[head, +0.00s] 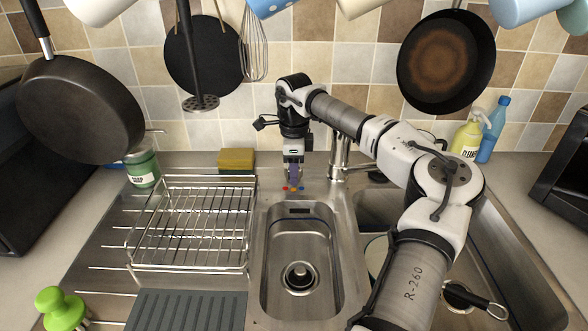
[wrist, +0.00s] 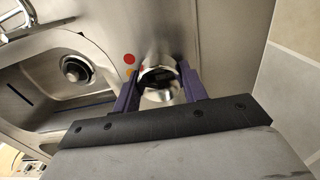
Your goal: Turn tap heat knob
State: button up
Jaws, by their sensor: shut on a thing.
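The tap heat knob (wrist: 160,94) is a round shiny metal knob on the steel sink top, seen in the wrist view between the two purple fingers of my gripper (wrist: 160,88). The fingers are shut on it, one at each side. Red and orange dots (wrist: 129,64) show beside it. In the head view my gripper (head: 293,178) points down behind the sink basin, left of the metal tap (head: 338,160). There the knob is hidden by the fingers, with coloured dots around their tips.
The sink basin (head: 300,228) lies in front of my gripper. A wire dish rack (head: 195,222) and a yellow sponge (head: 236,158) are to the left. Pans, utensils and mugs hang above. Bottles (head: 467,137) stand at the back right.

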jog(key=shift+d+m, duration=0.1)
jog(key=shift+m, duration=0.3)
jog(key=o, duration=1)
jog(key=shift+c, duration=0.2)
jog(key=shift+r, duration=0.1)
notch_tip(320, 180, up, 7)
jog(key=shift+r+b, duration=0.2)
jog(key=shift+b, duration=0.55)
jog(key=shift+s+f, duration=0.1)
